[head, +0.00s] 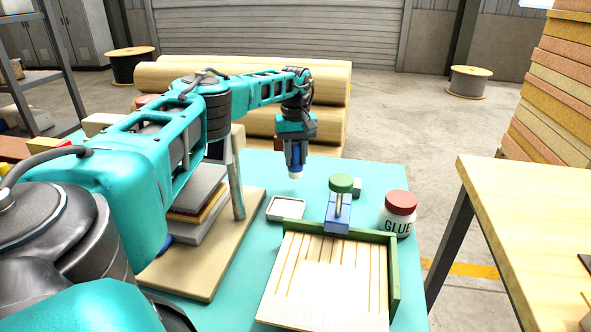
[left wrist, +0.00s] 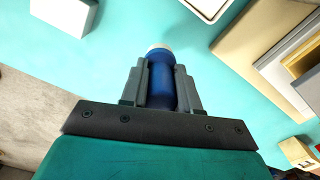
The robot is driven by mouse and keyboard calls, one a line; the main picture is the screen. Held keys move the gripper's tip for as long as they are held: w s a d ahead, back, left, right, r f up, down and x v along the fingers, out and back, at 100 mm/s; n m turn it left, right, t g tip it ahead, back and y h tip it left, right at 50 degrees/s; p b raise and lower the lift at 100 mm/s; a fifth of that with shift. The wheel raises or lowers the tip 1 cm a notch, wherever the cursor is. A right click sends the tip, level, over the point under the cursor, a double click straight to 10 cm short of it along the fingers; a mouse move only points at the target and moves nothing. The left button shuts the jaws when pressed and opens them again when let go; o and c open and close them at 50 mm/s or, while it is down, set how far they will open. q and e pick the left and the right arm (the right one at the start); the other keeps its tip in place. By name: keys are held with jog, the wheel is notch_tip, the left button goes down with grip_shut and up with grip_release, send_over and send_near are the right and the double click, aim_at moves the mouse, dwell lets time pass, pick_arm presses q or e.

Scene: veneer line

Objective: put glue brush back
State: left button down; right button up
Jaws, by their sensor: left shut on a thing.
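My left gripper (head: 296,160) is shut on the glue brush, above the far part of the turquoise table (head: 385,175). The brush (left wrist: 161,85) shows between the fingers in the left wrist view as a blue round handle with a pale end. In the head view its pale tip (head: 296,176) points down, apart from the table. A shallow white tray (head: 287,208) lies on the table nearer to me than the brush; its corner shows in the left wrist view (left wrist: 207,6). The white glue jar (head: 398,222) with a red lid stands to the right. My right gripper is out of view.
A slatted panel in a green-edged frame (head: 395,270) lies at the front, with a blue clamp (head: 338,212) with a green knob at its far edge. A board (head: 205,275) with stacked sheets and a grey post stands left. A small block (head: 357,187) sits behind the clamp.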

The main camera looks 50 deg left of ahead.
aim_at(295, 169)
pick_arm(q)
notch_tip(295, 169, down, 4)
jog(key=shift+r+b, duration=0.15)
jog(key=shift+b, duration=0.2)
jog(key=shift+f, duration=0.3)
jog(key=shift+r, duration=0.1)
jog(key=shift+f, duration=0.2)
jog(key=c, duration=0.8)
grip_release()
jog(key=shift+r, duration=0.1)
